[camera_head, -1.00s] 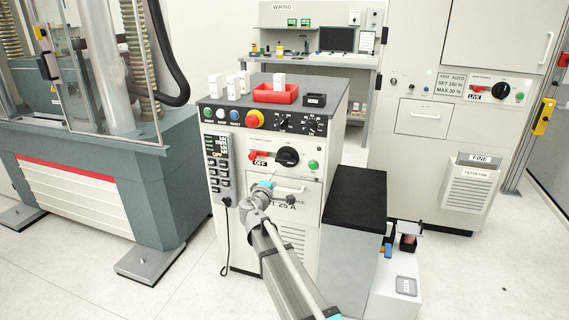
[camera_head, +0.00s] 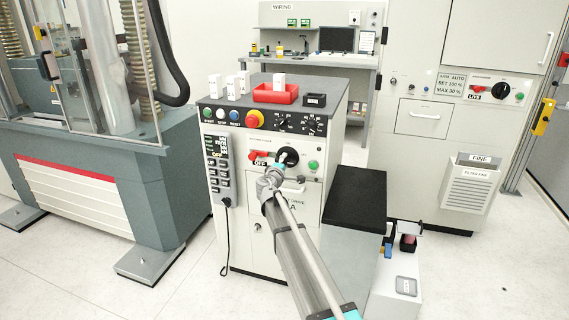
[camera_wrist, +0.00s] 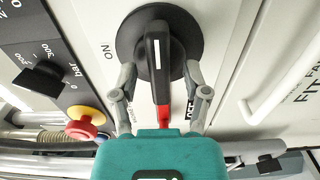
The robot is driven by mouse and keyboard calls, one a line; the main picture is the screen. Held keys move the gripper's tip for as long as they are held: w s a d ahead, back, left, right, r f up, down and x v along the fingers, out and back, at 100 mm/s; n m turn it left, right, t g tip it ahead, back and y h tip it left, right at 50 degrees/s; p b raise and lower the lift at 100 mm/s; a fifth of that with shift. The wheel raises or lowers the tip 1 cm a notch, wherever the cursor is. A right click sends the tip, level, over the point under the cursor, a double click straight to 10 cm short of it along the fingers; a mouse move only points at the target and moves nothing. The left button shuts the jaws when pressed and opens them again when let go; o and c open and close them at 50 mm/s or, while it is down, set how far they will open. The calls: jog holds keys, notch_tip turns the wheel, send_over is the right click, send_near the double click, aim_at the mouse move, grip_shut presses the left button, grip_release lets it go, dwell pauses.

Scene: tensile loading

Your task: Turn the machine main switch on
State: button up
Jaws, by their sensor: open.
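The main switch is a round black rotary knob (camera_head: 288,156) on the front of the white cabinet. It also fills the top middle of the wrist view (camera_wrist: 155,45), with a raised black handle bearing a white line. A red part (camera_wrist: 163,116) shows at the handle's lower end; in the head view it lies left of the knob, above an OFF label (camera_head: 260,163). An ON label (camera_wrist: 106,50) is beside the knob. My gripper (camera_wrist: 160,74) is open, one finger on each side of the handle. I cannot tell whether they touch it.
A red and yellow emergency stop (camera_wrist: 86,123) sits near the knob, with a black pressure dial (camera_wrist: 40,76) beyond. A green button (camera_head: 313,165) is to the knob's right. A drawer handle (camera_wrist: 285,82) projects close by. A pendant (camera_head: 219,165) hangs at left.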

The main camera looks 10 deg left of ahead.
jog(key=shift+w, duration=0.25)
grip_shut()
